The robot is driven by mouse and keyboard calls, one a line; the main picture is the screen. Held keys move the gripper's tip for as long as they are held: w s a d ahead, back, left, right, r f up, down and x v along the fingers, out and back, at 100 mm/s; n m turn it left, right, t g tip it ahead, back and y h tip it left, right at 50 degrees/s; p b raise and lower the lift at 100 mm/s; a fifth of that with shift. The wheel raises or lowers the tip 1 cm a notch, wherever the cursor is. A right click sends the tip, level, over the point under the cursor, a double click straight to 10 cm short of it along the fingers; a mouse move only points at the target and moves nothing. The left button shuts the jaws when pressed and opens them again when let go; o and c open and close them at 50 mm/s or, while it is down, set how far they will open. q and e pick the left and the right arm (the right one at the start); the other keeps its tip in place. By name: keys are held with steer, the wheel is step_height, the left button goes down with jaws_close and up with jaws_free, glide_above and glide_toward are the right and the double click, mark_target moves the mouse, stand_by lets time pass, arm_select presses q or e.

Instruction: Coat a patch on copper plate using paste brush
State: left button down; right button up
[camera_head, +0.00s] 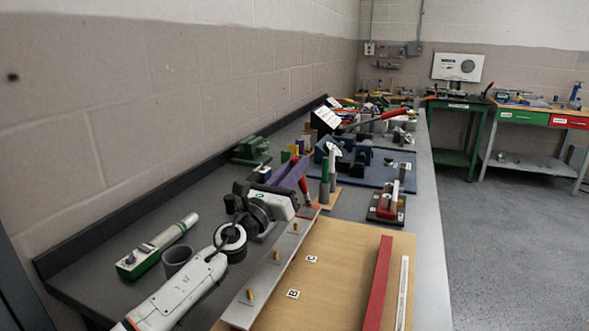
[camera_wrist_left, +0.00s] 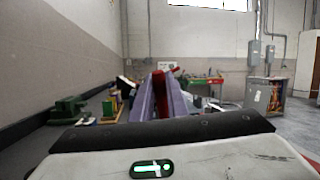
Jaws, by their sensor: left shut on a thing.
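My left gripper (camera_head: 299,178) has purple fingers, shut on a slim red-handled tool (camera_head: 304,192), which looks like the paste brush. The tool slants down toward the far end of a long pale plate. Its red part also shows between the fingers (camera_wrist_left: 160,92) in the left wrist view; its bristle end is hidden or too small to make out. The pale plate (camera_head: 262,283) carries several brass studs and lies along the left edge of a wooden board (camera_head: 335,262). I cannot tell whether this is the copper plate. My right gripper is not in view.
A red bar (camera_head: 377,285) and a white strip (camera_head: 402,295) lie on the board's right side. Upright green and grey posts (camera_head: 328,176) and a blue fixture crowd the area beyond.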

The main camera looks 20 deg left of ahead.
mark_target(295, 157)
arm_select(q)
steer(key=shift+f, duration=0.1)
steer(key=shift+s, duration=0.25)
steer(key=shift+w, duration=0.25)
steer(key=shift+s, duration=0.3)
steer(key=shift+w, duration=0.3)
step_height(295, 157, up, 4)
steer(key=p, duration=0.4)
steer(key=shift+r, duration=0.2)
steer(key=shift+f, duration=0.1)
stand_by(1.9)
stand_by(0.7)
